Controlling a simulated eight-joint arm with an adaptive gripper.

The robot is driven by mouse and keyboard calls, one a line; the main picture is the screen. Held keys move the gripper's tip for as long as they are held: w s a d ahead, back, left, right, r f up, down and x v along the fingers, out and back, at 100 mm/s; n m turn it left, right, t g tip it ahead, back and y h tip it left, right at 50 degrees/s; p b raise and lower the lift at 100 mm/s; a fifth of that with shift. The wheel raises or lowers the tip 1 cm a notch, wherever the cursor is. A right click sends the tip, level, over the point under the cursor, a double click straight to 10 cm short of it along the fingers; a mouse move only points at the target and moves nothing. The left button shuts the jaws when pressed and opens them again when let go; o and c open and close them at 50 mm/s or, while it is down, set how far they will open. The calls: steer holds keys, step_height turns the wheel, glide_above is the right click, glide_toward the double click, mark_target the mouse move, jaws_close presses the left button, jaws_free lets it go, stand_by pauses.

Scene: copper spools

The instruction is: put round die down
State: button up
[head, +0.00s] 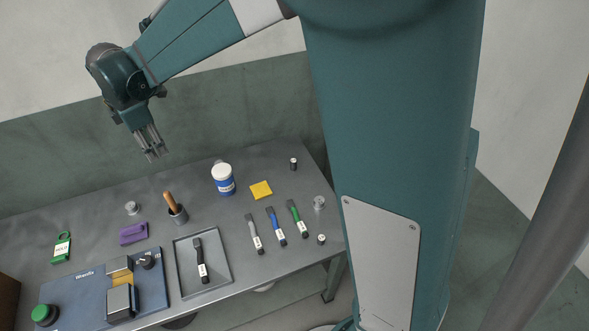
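My gripper (151,153) hangs in the air over the back left of the table (95,222), fingers pointing down. Its fingertips look close together, and I cannot make out a thing between them. I cannot tell for sure which thing is the round die. Small round metal pieces stand on the table: one at the left (132,208) and one at the right (319,202). Smaller dark-and-white cylinders stand at the back right (294,163) and front right (321,239). My gripper is apart from all of these.
A blue fixture (88,291) with metal blocks and a green button (44,314) fills the front left. A grey tray (222,262) holds a black-handled tool.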

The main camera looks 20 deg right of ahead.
steer(key=s+d+r+m+t, duration=0.1)
steer(key=s+d+r+m, duration=0.25)
steer(key=d, duration=0.35)
steer(key=s+d+r+m, duration=0.3)
steer(key=s+d, duration=0.2)
steer(key=d, duration=0.2)
steer(key=s+d+r+m+t, duration=0.1)
steer(key=s+d+r+m, duration=0.3)
steer(key=d, duration=0.3)
steer(key=s+d+f+m+t, duration=0.1)
steer(key=s+d+f+m, duration=0.1)
steer(key=s+d+m, duration=0.3)
steer(key=s+d+f+m+t, duration=0.1)
steer(key=s+d+f+m, duration=0.2)
steer(key=s+d, duration=0.6)
steer(key=s+m, duration=0.2)
steer(key=s, duration=0.2)
steer(key=shift+s+d+m+t, duration=0.3)
steer(key=shift+s+m+t, duration=0.05)
steer(key=shift+s+t, duration=0.05)
steer(key=shift+o, duration=0.5)
steer(key=shift+w+f, duration=0.1)
steer(key=shift+f, duration=0.05)
